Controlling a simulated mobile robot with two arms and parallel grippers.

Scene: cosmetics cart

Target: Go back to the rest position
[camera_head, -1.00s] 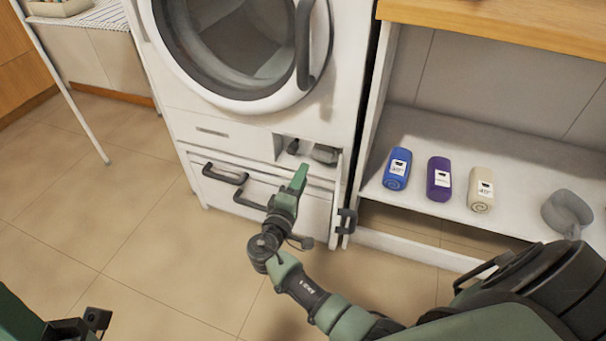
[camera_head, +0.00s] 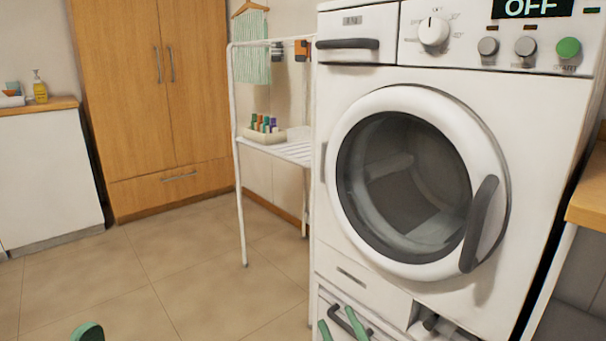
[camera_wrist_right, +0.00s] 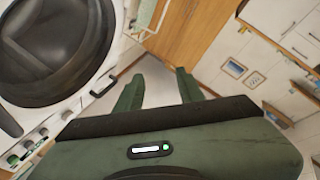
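My right gripper (camera_head: 341,326) shows at the bottom edge of the head view, its two green fingertips apart in front of the lower part of the white washing machine (camera_head: 335,205). In the right wrist view my right gripper (camera_wrist_right: 158,88) is open, with nothing between its fingers. Only a rounded green tip of my left gripper (camera_head: 88,331) shows at the bottom left, so its opening is not visible. The washer's round door (camera_head: 415,180) is shut and its display (camera_head: 531,8) reads OFF.
A white drying rack (camera_head: 238,180) with a tray of small bottles (camera_head: 265,134) stands left of the washer. A wooden wardrobe (camera_head: 150,100) and a white cabinet (camera_head: 45,180) stand behind. The tiled floor (camera_head: 170,270) at left is clear. A wooden counter edge (camera_head: 588,200) is at right.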

